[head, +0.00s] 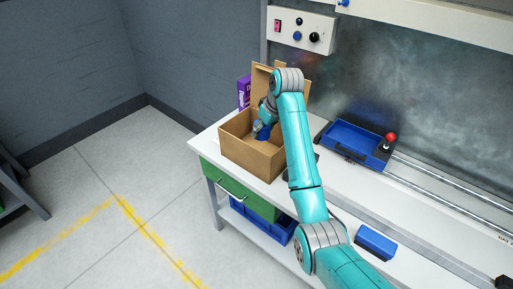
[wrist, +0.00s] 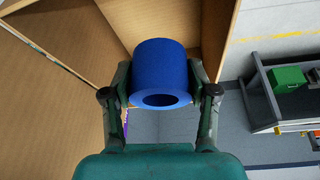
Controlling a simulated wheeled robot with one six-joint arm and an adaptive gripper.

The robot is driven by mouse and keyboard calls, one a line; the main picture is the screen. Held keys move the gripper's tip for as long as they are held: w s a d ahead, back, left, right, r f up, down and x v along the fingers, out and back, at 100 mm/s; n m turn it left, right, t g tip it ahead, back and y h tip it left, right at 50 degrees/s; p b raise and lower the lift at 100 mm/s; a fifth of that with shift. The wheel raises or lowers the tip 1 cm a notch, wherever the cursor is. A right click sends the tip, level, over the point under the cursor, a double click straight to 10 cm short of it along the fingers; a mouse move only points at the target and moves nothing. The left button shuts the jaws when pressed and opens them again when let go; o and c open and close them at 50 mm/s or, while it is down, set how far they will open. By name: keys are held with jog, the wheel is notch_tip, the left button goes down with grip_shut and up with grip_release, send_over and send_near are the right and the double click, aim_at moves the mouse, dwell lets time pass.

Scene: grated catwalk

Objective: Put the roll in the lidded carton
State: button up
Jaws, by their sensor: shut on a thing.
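The roll (wrist: 162,62) is a blue hollow cylinder, held between the two fingers of my gripper (wrist: 160,84) in the wrist view. In the head view the roll is a small blue patch (head: 264,134) at the carton's opening, partly hidden by my gripper (head: 262,127). The open brown carton (head: 243,150) stands on the white bench. Its lid (head: 261,77) is raised at the back. Brown carton panels (wrist: 52,95) also show left of and beyond the roll in the wrist view. I cannot tell how deep the roll is in the carton.
A purple box (head: 243,93) stands behind the carton. A blue tray (head: 352,140), a red-knobbed lever (head: 391,139) and a blue block (head: 375,243) are to the right on the bench. A green drawer (head: 238,190) is below the bench top.

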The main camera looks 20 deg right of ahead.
notch_tip(320, 180, down, 10)
jog(key=shift+w, duration=0.1)
dwell(0.4)
jog(key=shift+f, duration=0.6)
jog(key=o, duration=1.2)
jog(key=v, duration=1.3)
jog(key=shift+w+r, duration=0.15)
jog(key=shift+r, duration=0.1)
jog(key=shift+a, duration=0.1)
